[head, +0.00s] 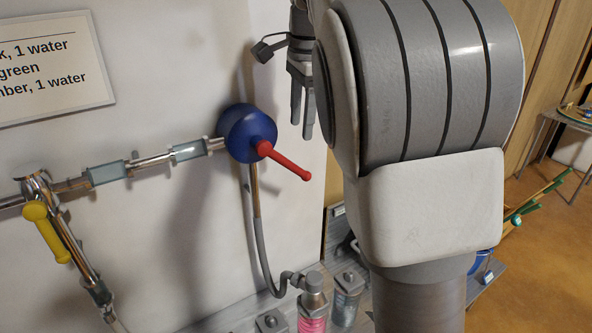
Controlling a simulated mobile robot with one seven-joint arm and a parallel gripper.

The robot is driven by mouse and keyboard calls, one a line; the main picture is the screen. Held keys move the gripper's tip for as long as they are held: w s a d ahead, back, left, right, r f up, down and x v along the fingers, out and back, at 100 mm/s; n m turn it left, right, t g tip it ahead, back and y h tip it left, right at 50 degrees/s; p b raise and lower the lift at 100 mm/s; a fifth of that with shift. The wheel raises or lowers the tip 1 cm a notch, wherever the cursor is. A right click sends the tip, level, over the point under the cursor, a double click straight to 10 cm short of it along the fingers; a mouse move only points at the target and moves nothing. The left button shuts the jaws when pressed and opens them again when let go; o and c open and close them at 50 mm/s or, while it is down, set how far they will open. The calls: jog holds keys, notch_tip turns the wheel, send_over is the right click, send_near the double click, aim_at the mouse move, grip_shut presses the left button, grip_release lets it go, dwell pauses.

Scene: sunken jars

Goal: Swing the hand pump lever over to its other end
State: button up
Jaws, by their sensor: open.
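The hand pump shows as a round blue body (240,130) on the white wall panel. Its red lever (286,162) sticks out from the hub and points down to the right. My gripper (303,122) hangs above and to the right of the pump, fingers pointing down. Its fingers are parted and empty. A gap shows in the picture between the fingertips and the lever; how far apart they are in depth I cannot tell. Part of my gripper and wrist is hidden behind my large grey arm link.
A pipe with pale glass sections (188,151) runs left to a yellow handle (45,225). A hose (263,245) drops from the pump to a jar of pink liquid (313,318). Other jars (347,298) stand beside it. A sign (45,60) hangs upper left.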

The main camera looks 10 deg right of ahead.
aim_at(297, 169)
jog(key=f, duration=0.4)
jog(key=w+f, duration=0.1)
jog(key=f, duration=0.7)
jog(key=shift+w+a+f+b, duration=0.2)
jog(key=shift+w+f+b, duration=0.05)
jog(key=shift+w+b, duration=0.1)
grip_shut()
dwell(0.7)
